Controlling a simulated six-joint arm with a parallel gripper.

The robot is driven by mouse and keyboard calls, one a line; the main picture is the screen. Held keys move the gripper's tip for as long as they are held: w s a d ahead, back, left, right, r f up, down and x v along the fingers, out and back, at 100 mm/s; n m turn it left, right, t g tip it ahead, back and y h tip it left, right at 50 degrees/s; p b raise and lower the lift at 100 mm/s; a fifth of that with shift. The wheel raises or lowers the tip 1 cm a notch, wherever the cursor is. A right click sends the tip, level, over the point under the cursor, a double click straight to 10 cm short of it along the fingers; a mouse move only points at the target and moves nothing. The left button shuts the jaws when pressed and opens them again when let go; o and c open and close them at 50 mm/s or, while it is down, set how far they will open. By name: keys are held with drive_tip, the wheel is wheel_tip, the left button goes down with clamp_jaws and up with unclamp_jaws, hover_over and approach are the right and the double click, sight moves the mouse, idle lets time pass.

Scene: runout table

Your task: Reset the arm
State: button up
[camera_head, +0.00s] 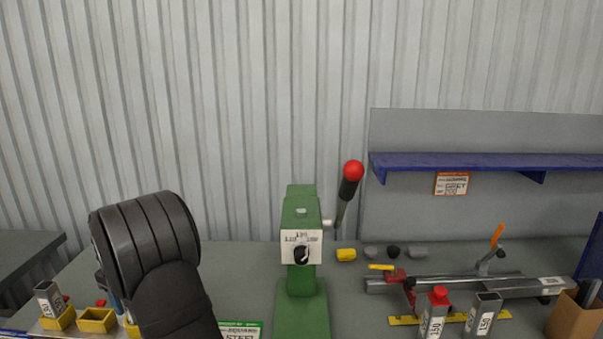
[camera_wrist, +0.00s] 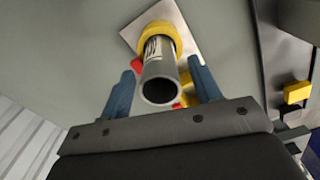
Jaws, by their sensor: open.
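My gripper (camera_wrist: 160,66) is open in the wrist view, with one blue finger on each side of a grey round tube (camera_wrist: 158,72). The tube has a white label and stands in a yellow ring-shaped holder (camera_wrist: 180,39). In the head view my dark arm rises at the left and bends over towards the table. It hides most of my gripper and the tube.
A green machine (camera_head: 301,270) with a red-knobbed lever (camera_head: 353,171) stands mid-table. At left are an empty yellow holder (camera_head: 97,320) and a labelled square tube (camera_head: 48,297). At right are a clamp rail (camera_head: 460,284), labelled tubes (camera_head: 482,314), a brown box (camera_head: 574,318) and a blue shelf (camera_head: 480,163).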

wheel_tip(320, 180, up, 9)
wheel_tip(320, 180, down, 12)
drive_tip(key=shift+f, duration=0.1)
drive_tip(key=w+d+r, duration=0.1)
drive_tip(key=d+r, duration=1.1)
drive_tip(key=s+d+f, duration=0.1)
drive_tip(key=s+d, duration=0.1)
drive_tip(key=s, duration=0.7)
drive_tip(key=s+d+f, duration=0.1)
drive_tip(key=s+d, duration=0.1)
drive_tip(key=s, duration=0.6)
drive_tip(key=s+a+f, duration=0.3)
drive_tip(key=a+f, duration=0.2)
drive_tip(key=a, duration=0.5)
drive_tip(key=shift+s+f+n, duration=0.4)
